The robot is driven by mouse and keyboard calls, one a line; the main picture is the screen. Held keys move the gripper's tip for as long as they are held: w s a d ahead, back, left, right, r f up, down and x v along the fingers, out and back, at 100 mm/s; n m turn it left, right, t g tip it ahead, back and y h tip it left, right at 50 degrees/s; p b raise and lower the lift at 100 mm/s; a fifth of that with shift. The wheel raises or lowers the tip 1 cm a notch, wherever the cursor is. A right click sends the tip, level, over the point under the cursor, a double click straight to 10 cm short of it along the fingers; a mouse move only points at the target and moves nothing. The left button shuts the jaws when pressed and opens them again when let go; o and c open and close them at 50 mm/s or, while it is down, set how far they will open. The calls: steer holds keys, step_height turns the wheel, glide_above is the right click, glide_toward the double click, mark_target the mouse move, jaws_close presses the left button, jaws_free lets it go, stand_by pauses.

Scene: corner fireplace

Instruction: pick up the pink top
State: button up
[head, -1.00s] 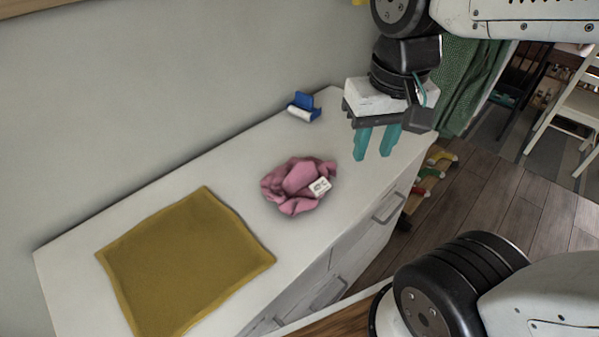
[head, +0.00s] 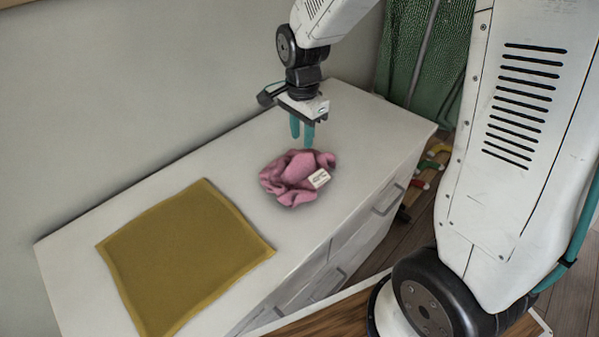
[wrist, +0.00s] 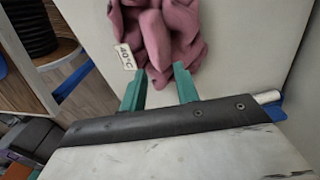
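The pink top (head: 292,183) lies crumpled on the white cabinet top, with a white label on its right side. In the wrist view the pink top (wrist: 160,32) shows just beyond the fingertips, its label reading 40°C. My gripper (head: 302,142) points down with its teal fingers just behind the top; it also shows in the wrist view (wrist: 163,80). I cannot tell whether the fingertips touch the cloth.
A mustard-yellow cloth (head: 185,255) lies flat on the white cabinet (head: 85,225) to the left. The wall runs along the back. A blue object (wrist: 272,110) shows at the right in the wrist view.

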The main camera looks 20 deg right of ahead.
mark_target(299, 156)
steer(key=f, duration=0.4)
steer(key=a+f, duration=0.1)
steer(key=f, duration=0.2)
steer(key=shift+s, duration=0.3)
steer(key=shift+r, duration=0.1)
jaws_close()
